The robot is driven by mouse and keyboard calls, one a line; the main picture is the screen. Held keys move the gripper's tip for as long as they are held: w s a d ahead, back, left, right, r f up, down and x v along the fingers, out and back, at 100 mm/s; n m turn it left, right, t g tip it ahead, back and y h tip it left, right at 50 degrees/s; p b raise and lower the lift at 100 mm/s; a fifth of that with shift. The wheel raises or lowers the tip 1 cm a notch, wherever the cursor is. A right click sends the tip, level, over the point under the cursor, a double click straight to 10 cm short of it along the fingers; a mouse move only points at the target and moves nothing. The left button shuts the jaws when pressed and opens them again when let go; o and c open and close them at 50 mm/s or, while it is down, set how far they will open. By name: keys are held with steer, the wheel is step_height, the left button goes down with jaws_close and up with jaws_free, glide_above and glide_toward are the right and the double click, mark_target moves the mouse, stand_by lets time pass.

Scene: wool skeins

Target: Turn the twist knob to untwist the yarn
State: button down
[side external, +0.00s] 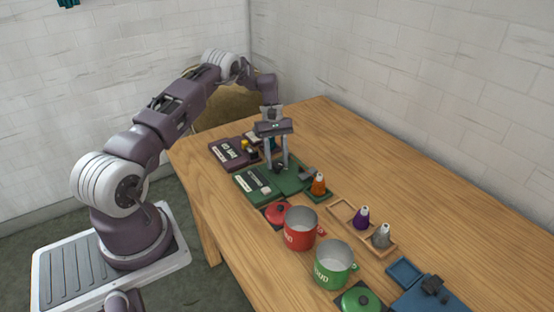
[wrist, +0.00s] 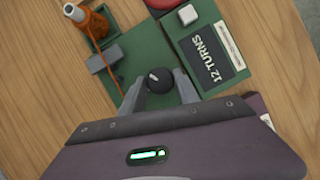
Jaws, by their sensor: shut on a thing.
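The dark round twist knob (wrist: 160,80) stands on a green board (wrist: 152,52) in the wrist view. My gripper (wrist: 160,88) is shut on the knob, one grey finger at each side. In the side external view my gripper (side external: 277,166) points down over the green board (side external: 291,179). An orange yarn cone (wrist: 89,24) with a pale tip stands at the board's corner, and an orange strand runs from it past a grey block (wrist: 104,59) towards the knob. A panel beside the knob reads "12 TURNS" (wrist: 207,57). The cone also shows in the side external view (side external: 318,184).
A purple station (side external: 227,152) lies behind the green one. A wooden tray (side external: 345,215) holds purple and grey cones. A blue station (side external: 430,297) is at the front. The table's far right is clear.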

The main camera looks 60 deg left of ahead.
steer(key=c, duration=0.9)
jaws_free()
steer(key=v, duration=0.7)
steer(key=shift+r, duration=0.15)
